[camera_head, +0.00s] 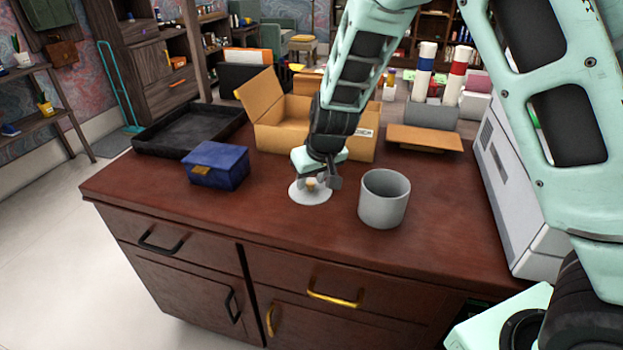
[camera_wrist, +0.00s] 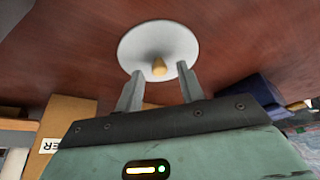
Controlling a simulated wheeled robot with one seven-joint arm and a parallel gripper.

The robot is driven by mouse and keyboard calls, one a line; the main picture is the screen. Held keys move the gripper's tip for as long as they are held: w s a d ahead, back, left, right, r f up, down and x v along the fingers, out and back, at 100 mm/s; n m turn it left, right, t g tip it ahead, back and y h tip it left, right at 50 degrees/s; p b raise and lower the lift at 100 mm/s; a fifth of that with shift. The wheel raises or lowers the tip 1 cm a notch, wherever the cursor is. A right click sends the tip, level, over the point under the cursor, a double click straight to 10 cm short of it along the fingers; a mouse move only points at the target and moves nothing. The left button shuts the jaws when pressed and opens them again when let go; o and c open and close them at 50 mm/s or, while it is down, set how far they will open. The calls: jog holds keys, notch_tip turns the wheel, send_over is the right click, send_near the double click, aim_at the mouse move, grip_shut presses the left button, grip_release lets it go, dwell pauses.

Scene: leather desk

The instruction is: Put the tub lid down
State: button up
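The tub lid (camera_head: 310,196) is a pale round disc with a small tan knob. It appears to lie flat on the desk, left of the grey tub (camera_head: 383,200), which stands upright with its top open. In the wrist view the lid (camera_wrist: 158,40) shows whole, its knob (camera_wrist: 159,67) pointing toward me. My gripper (camera_head: 320,183) is above the lid, pointing down. In the wrist view its fingers (camera_wrist: 159,76) are spread, with a visible gap between each finger and the knob. The gripper holds nothing.
A blue box (camera_head: 216,166) sits left of the lid. A black tray (camera_head: 180,135) and an open cardboard box (camera_head: 277,125) stand behind. A white machine (camera_head: 510,180) is at the right. The brown desk (camera_head: 275,222) is clear in front of the lid.

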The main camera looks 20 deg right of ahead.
jog(key=a+p+v, duration=0.1)
jog(key=p+v, duration=0.2)
jog(key=v, duration=0.8)
jog(key=s+a+r+n+g, duration=0.1)
jog(key=s+a+n+g, duration=0.1)
jog(key=s, duration=1.2)
jog(key=s+a+r+n+g, duration=0.2)
jog(key=s+a+n, duration=0.1)
jog(key=s, duration=1.1)
jog(key=shift+s+a+n, duration=0.4)
jog(key=shift+a, duration=0.1)
notch_tip(320, 180, up, 6)
jog(key=p, duration=0.6)
jog(key=shift+r, duration=0.15)
jog(key=shift+a, duration=0.1)
